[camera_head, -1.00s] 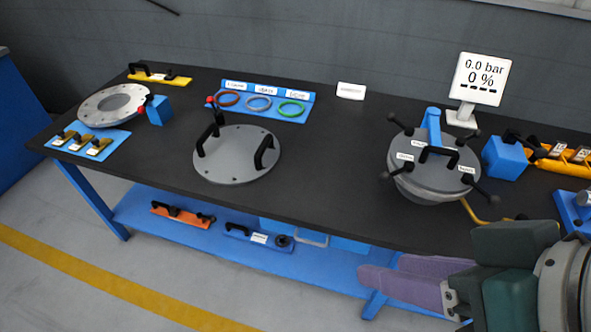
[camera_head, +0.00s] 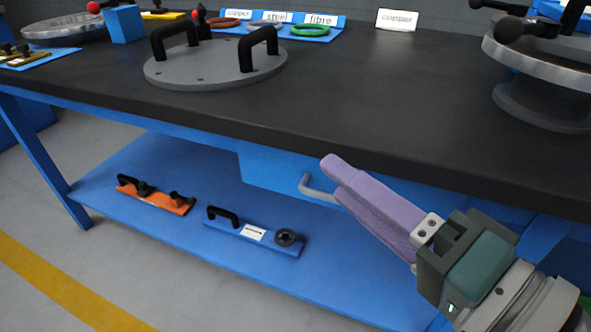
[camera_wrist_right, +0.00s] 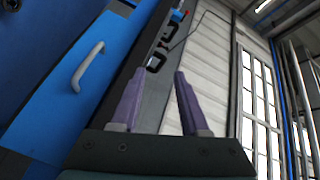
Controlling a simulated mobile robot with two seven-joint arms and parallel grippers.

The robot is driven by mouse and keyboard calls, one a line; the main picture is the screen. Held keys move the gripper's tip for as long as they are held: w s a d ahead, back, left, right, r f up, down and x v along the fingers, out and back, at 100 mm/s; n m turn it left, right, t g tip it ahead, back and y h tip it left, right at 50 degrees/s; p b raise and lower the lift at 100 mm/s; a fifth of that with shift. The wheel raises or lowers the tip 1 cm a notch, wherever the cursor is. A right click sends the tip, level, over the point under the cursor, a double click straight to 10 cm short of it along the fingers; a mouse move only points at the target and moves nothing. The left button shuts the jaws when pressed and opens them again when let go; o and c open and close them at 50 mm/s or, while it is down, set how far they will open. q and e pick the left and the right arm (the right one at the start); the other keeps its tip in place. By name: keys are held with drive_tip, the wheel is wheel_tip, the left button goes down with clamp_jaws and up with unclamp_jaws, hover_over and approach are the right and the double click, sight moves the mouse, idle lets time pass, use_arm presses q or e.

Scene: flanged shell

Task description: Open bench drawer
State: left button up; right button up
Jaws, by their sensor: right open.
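The bench drawer (camera_head: 262,167) is a blue box front under the dark bench top, and it looks shut. Its grey bar handle (camera_head: 316,191) sticks out at the front and is partly hidden by my right gripper's fingers. My right gripper (camera_head: 336,172) has purple fingers and is just right of the handle, seemingly apart from it. In the right wrist view the gripper (camera_wrist_right: 159,76) is open and empty. The handle (camera_wrist_right: 87,66) there lies to the left of both fingers, on the blue drawer front (camera_wrist_right: 62,107). My left gripper is not in view.
The bench top (camera_head: 390,95) overhangs the drawer, close above my fingers. The lower shelf (camera_head: 195,238) holds an orange tool plate (camera_head: 155,197) and a blue one (camera_head: 255,234). A grey flanged lid (camera_head: 215,66) lies on top. The floor in front is clear.

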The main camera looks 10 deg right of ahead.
sight(335, 201)
drive_tip(key=w+d+f+m+t+h+b, duration=0.1)
drive_tip(key=d+f+m+t+h+b, duration=0.3)
drive_tip(key=f+b, duration=0.9)
drive_tip(key=shift+m+g+y, duration=0.5)
drive_tip(key=shift+m+y, duration=0.1)
drive_tip(key=shift+y, duration=0.1)
drive_tip(key=x, duration=0.9)
drive_tip(key=shift+w+d+f, duration=0.15)
drive_tip(key=shift+w+d, duration=0.15)
drive_tip(key=shift+w, duration=0.2)
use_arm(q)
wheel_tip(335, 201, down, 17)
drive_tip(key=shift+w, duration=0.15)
use_arm(e)
drive_tip(key=shift+c, duration=0.3)
clamp_jaws()
